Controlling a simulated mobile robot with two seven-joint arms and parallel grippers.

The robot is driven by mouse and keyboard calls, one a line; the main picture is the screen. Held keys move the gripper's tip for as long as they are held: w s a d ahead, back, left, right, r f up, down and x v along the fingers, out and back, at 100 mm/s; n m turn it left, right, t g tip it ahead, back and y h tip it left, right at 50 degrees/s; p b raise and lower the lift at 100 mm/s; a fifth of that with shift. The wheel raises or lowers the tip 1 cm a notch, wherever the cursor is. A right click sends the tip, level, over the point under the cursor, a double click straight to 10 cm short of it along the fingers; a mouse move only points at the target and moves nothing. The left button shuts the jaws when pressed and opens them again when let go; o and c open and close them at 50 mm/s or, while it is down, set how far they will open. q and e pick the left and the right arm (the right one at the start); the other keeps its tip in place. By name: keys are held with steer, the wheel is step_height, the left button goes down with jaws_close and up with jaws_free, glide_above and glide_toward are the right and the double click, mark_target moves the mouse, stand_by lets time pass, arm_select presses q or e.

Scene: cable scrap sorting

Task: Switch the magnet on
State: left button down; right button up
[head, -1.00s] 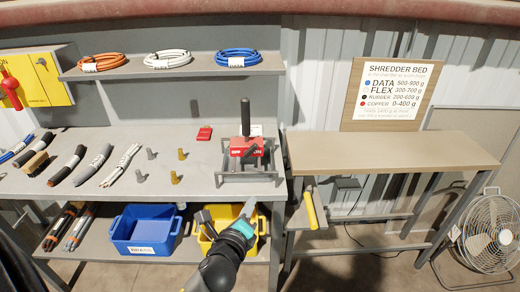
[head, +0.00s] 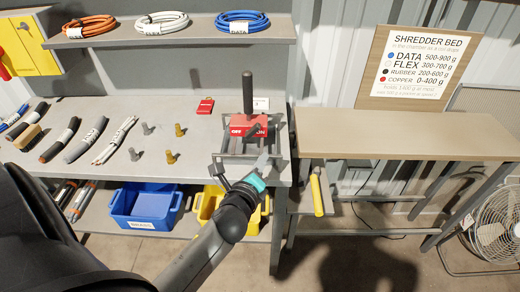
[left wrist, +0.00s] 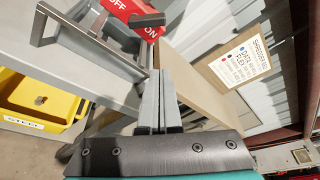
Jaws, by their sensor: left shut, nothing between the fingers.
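The magnet is a red block (head: 243,121) marked OFF and ON, with an upright black handle (head: 248,90). It sits in a grey metal frame (head: 222,160) at the bench's right end. A dark lever lies across its front between the two words; its exact setting is hard to tell. In the left wrist view the red block (left wrist: 119,9) and the lever (left wrist: 147,20) show at the top, partly cut off. My left gripper (head: 265,160) is shut and empty, just in front of the frame and below the ON side; its fingers also show in the wrist view (left wrist: 160,73). My right gripper is out of view.
A wooden-topped table (head: 400,135) stands right of the bench (head: 190,120). Bolts, cable pieces and a red tag (head: 205,105) lie left of the magnet. Blue (head: 145,224) and yellow (head: 203,217) bins stand below. A yellow tube (head: 317,195) hangs at the right.

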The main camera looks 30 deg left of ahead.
mark_target(253, 131)
arm_select(q)
steer(key=b+x, duration=0.2)
steer(key=x, duration=0.7)
steer(key=shift+w+a+f, duration=0.1)
steer(key=shift+w+a, duration=0.05)
steer(key=shift+w, duration=0.1)
steer(key=shift+s+a+r+p, duration=0.55)
steer(key=shift+s+a+r, duration=0.15)
steer(key=shift+a+r, duration=0.25)
steer(key=shift+s+a+r, duration=0.25)
steer(key=shift+a+r, duration=0.05)
steer(key=shift+r, duration=0.1)
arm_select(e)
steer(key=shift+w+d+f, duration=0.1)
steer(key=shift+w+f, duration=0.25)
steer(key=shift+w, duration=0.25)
